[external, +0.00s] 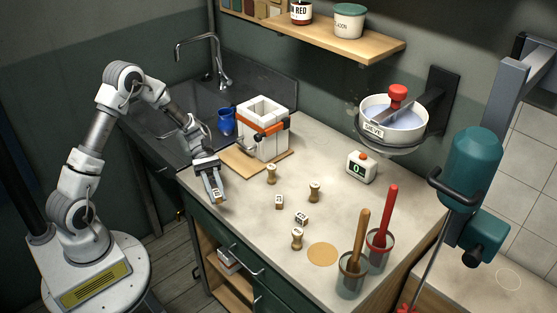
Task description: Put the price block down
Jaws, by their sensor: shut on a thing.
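My gripper (217,196) points down over the front left part of the counter, close to its front edge. It is shut on a small pale block with dark marks, the price block (217,193), which sits between the fingers and is partly hidden by them. I cannot tell whether the block touches the counter (245,210). Two similar small pale blocks with dark marks stand to the right, one upright (279,202) and one turned at an angle (302,219).
A strapped white mould (265,145) on a wooden board (233,160) is behind my gripper. A timer (361,168), two pots with handles (352,275) and a round tan disc (323,254) lie right. Counter between gripper and blocks is clear.

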